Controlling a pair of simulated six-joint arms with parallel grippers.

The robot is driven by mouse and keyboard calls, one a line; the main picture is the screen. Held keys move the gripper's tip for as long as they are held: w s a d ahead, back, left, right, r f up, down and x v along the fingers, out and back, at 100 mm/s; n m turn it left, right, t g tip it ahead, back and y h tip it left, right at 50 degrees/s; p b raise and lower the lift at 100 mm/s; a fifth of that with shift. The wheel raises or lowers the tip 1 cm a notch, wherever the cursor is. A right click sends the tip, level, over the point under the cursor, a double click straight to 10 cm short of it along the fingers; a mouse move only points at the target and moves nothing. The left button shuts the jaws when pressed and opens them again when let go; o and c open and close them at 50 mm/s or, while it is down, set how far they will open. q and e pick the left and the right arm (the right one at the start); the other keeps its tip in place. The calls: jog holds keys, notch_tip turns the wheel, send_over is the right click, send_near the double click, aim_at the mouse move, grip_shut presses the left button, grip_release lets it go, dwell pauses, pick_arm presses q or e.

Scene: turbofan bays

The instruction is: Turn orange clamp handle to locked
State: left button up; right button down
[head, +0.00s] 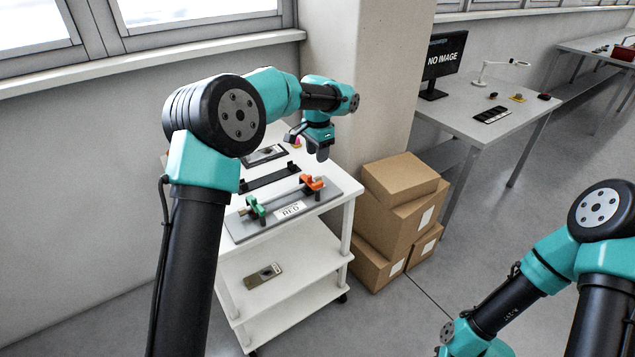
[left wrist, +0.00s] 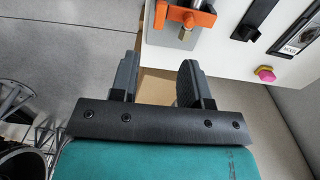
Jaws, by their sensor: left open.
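The orange clamp handle (head: 313,183) is at the right end of a grey base plate (head: 240,232) on the white cart; a green clamp (head: 255,207) is at the left end. A sign on the plate reads RED. My left gripper (head: 307,147) is above the cart, higher than the orange handle and apart from it. In the left wrist view the orange handle (left wrist: 192,20) shows at the top, beyond the open, empty fingers (left wrist: 158,76). The handle's exact lock position is too small to tell. My right arm is at the lower right; its gripper is out of frame.
Cardboard boxes (head: 400,205) are stacked right of the cart, beside a pillar (head: 372,90). A flat metal part (head: 263,275) lies on the lower shelf.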

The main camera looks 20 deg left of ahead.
aim_at(317, 183)
pick_arm(q)
notch_tip(317, 183, down, 12)
jog(key=shift+r, duration=0.2)
dwell(0.4)
grip_shut()
